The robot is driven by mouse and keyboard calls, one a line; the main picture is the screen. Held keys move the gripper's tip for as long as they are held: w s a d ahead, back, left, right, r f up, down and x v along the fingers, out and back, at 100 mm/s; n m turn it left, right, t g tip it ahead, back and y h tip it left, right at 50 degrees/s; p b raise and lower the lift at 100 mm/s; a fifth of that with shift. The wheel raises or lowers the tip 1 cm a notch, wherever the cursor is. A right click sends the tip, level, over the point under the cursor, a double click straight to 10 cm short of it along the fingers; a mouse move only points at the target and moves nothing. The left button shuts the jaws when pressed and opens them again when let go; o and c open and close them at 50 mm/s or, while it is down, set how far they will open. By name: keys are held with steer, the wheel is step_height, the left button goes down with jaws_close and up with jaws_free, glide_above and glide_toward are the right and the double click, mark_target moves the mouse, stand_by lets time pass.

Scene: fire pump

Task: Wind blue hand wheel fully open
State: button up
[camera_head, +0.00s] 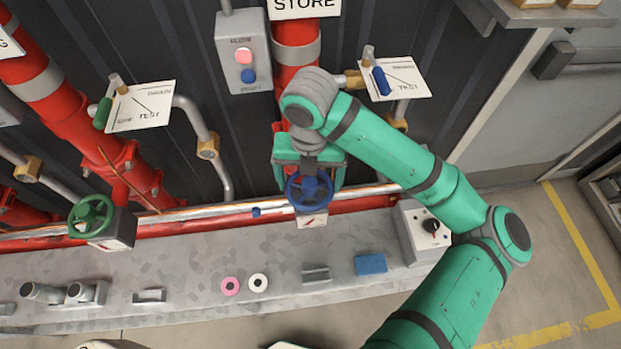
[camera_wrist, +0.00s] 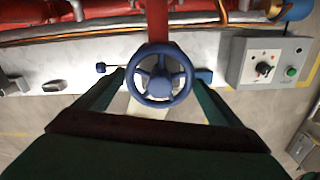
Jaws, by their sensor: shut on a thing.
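The blue hand wheel (camera_head: 300,194) sits low on the red pipe in the middle of the head view, below the sign ending in STORE. In the wrist view the blue hand wheel (camera_wrist: 160,97) shows face-on, with its spokes and round hub. My gripper (camera_head: 309,178) is at the wheel in the head view. In the wrist view my gripper (camera_wrist: 160,80) has one finger on each side of the rim, shut on the wheel. A small white plate with a red mark (camera_head: 312,221) shows just below the wheel. Exact finger contact is partly hidden.
A green hand wheel (camera_head: 90,214) stands at the left. A grey control box with a black knob (camera_head: 428,228) is close on the right. The ledge holds a pink ring (camera_head: 230,286), a white ring (camera_head: 258,283) and a blue block (camera_head: 371,264). Open floor lies right.

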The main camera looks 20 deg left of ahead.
steer(key=n, duration=0.7)
steer(key=shift+a+n, duration=0.2)
steer(key=shift+n, duration=0.1)
steer(key=o, duration=1.1)
steer(key=shift+s, duration=0.1)
steer(key=m, duration=0.6)
steer(key=shift+d, duration=0.15)
steer(key=m, duration=0.5)
steer(key=shift+d+m, duration=0.1)
steer(key=shift+m, duration=0.2)
steer(key=m, duration=0.6)
steer(key=shift+d, duration=0.1)
steer(key=m, duration=0.6)
steer(key=shift+m, duration=0.4)
